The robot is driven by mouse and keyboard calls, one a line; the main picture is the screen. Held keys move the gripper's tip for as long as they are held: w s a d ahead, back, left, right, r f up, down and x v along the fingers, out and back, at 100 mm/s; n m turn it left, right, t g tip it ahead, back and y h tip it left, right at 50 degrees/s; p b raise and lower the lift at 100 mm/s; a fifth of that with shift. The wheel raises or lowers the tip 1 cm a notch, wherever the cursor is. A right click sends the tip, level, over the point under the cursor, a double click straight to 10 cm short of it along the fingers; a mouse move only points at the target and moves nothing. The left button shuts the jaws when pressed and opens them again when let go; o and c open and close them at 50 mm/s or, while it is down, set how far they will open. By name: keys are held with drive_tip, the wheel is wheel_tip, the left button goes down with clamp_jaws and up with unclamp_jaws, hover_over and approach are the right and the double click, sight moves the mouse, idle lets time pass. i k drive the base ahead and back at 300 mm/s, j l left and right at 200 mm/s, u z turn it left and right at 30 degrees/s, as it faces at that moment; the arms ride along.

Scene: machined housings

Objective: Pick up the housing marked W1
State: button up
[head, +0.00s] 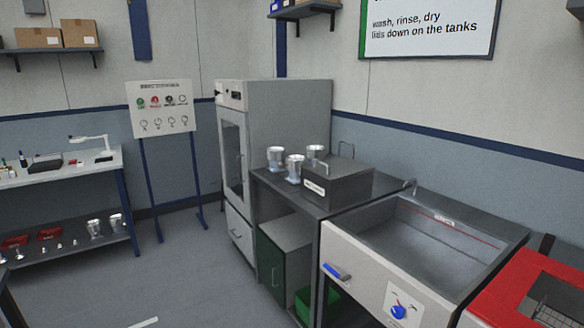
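Three shiny metal cylindrical parts that look like housings stand on the dark counter (272,187) in the middle of the head view. They are a left one (275,158), a front one (294,170) and a back one (315,153). Two similar metal parts (94,228) stand on the lower shelf of the bench at the left. No W1 mark is readable on any of them from here. My gripper is not in view.
A grey lidded box (338,186) stands right of the counter parts, close to them. A sink tank (440,236) and a red unit (530,290) continue right. A tall grey cabinet (290,120) stands behind left. Floor (190,270) at lower left is mostly clear.

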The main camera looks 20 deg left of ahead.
sight(293, 162)
drive_tip(key=i+j, duration=0.15)
drive_tip(key=j, duration=0.25)
drive_tip(key=i+j, duration=0.1)
drive_tip(key=j, duration=0.25)
drive_tip(key=i+j, duration=0.15)
drive_tip(key=j, duration=0.25)
drive_tip(key=i+j+u, duration=0.1)
drive_tip(key=j, duration=0.25)
drive_tip(key=i+j, duration=0.2)
drive_tip(key=j, duration=0.2)
drive_tip(key=i+j, duration=0.1)
drive_tip(key=j, duration=0.25)
drive_tip(key=i+j, duration=0.15)
drive_tip(key=j, duration=0.2)
drive_tip(key=i+j+z, duration=0.15)
drive_tip(key=i+j, duration=0.2)
drive_tip(key=i+j+z, duration=0.15)
drive_tip(key=i+j, duration=0.15)
drive_tip(key=i+j+z, duration=0.15)
drive_tip(key=i+j, duration=0.2)
drive_tip(key=j, duration=0.15)
drive_tip(key=i+j+z, duration=0.2)
drive_tip(key=j, duration=0.25)
drive_tip(key=i+j+z, duration=0.15)
drive_tip(key=j+z, duration=0.25)
drive_tip(key=j, duration=0.85)
drive_tip(key=j+z, duration=0.4)
drive_tip(key=j, duration=0.8)
drive_tip(key=k+j+z, duration=0.1)
drive_tip(key=j, duration=0.75)
